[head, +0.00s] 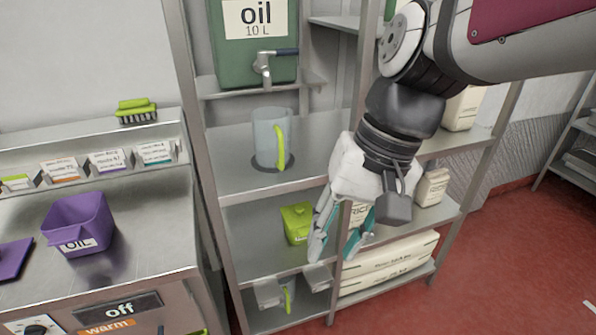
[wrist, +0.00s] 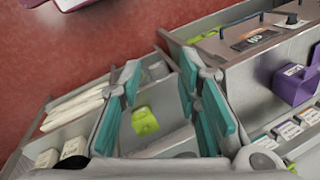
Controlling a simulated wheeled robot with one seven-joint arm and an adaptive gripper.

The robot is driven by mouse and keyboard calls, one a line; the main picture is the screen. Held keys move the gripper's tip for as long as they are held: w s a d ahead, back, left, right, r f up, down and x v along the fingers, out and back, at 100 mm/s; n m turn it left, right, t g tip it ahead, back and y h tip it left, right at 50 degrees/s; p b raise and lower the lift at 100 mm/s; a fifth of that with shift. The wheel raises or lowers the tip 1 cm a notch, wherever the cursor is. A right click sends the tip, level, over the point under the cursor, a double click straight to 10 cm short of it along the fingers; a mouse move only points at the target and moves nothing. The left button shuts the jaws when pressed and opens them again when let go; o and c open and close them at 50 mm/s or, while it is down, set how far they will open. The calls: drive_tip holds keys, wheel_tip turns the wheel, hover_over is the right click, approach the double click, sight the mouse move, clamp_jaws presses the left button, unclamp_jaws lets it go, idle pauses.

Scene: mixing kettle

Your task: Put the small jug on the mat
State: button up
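A clear jug with a green handle (head: 285,294) stands on the lowest shelf. It looks like the smaller of two jugs, and grey pieces partly cover it. A dark round mat (head: 258,164) lies on the middle shelf below the oil tap. A larger clear jug (head: 266,136) with a green handle stands upright on it. My gripper (head: 334,250) hangs in front of the shelves, right of and above the lower jug. Its teal-padded fingers are apart and empty, as the wrist view (wrist: 160,80) also shows. I cannot make out either jug in the wrist view.
A green box (head: 297,223) sits on the shelf behind my gripper. White sacks (head: 390,266) lie on the bottom shelf at right. The oil container (head: 254,50) and its tap stand above. A purple bin (head: 78,222) stands on the left counter.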

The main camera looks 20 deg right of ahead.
drive_tip(key=shift+s+d+r+n+t+h, duration=0.15)
drive_tip(key=shift+s+d+n+t+h, duration=0.6)
drive_tip(key=shift+s+d+n, duration=0.25)
drive_tip(key=shift+s+d+r+n+t+h, duration=0.15)
drive_tip(key=shift+s+d+n+t+h, duration=0.4)
drive_tip(key=shift+s+d+n+h, duration=0.4)
drive_tip(key=shift+s+a, duration=0.1)
drive_tip(key=shift+s, duration=0.05)
wheel_tip(320, 180, up, 4)
drive_tip(key=p, duration=0.2)
drive_tip(key=shift+f+t+p, duration=0.25)
drive_tip(key=shift+t+p, duration=0.1)
drive_tip(key=shift+t, duration=0.05)
